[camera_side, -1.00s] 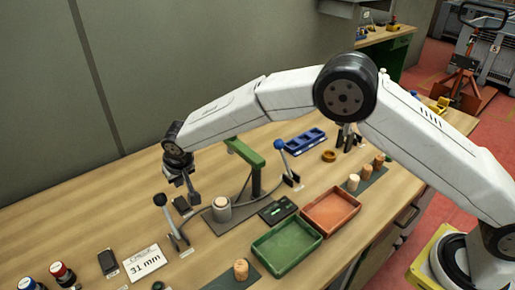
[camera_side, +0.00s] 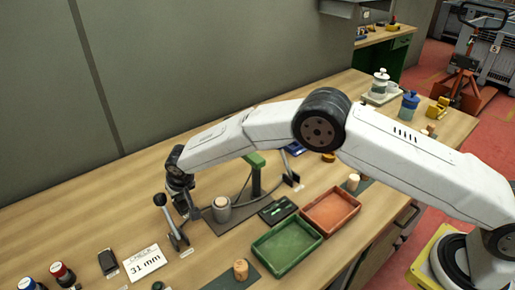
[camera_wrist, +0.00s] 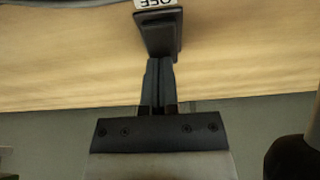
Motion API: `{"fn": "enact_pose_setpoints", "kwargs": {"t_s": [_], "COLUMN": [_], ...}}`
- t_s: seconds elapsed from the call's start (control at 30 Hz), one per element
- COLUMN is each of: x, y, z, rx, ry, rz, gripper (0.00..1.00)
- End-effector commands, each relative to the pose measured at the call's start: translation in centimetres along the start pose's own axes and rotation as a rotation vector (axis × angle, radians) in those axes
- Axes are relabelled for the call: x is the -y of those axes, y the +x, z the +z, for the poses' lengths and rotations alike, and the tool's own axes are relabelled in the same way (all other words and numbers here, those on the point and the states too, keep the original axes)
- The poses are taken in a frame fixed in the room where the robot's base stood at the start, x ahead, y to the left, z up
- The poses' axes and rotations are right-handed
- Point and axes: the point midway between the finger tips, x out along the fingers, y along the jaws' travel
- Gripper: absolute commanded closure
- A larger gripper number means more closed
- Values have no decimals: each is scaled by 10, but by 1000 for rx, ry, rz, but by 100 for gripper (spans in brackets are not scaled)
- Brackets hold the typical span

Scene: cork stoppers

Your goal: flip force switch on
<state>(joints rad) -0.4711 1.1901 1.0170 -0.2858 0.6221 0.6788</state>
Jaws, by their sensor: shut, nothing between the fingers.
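The force switch (camera_wrist: 158,35) is a dark block in the wrist view, with a white plate (camera_wrist: 155,3) at its far end that reads OFF, upside down. In the side view my gripper mostly hides it. My gripper (camera_wrist: 160,63) is shut and empty, its two dark fingers side by side. The fingertips meet the near end of the switch in the wrist view; I cannot tell whether they press on it. In the side view my gripper (camera_side: 191,211) points down close to the table, between a black-knobbed lever and a grey cylindrical holder.
The black-knobbed lever (camera_side: 160,200) stands close on the left, the holder (camera_side: 222,208) close on the right. Green (camera_side: 287,247) and red (camera_side: 331,210) trays lie to the right. A card (camera_side: 144,262) reads 31 mm.

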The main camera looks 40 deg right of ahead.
Motion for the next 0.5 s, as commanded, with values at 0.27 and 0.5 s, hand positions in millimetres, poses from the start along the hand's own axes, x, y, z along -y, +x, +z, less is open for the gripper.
{"fn": "enact_pose_setpoints", "kwargs": {"t_s": [0.27,0.5], "x": [0,0], "y": [2,7], "z": [0,0], "rx": [0,2], "ry": [0,0], "rz": [0,0], "gripper": [100,100]}}
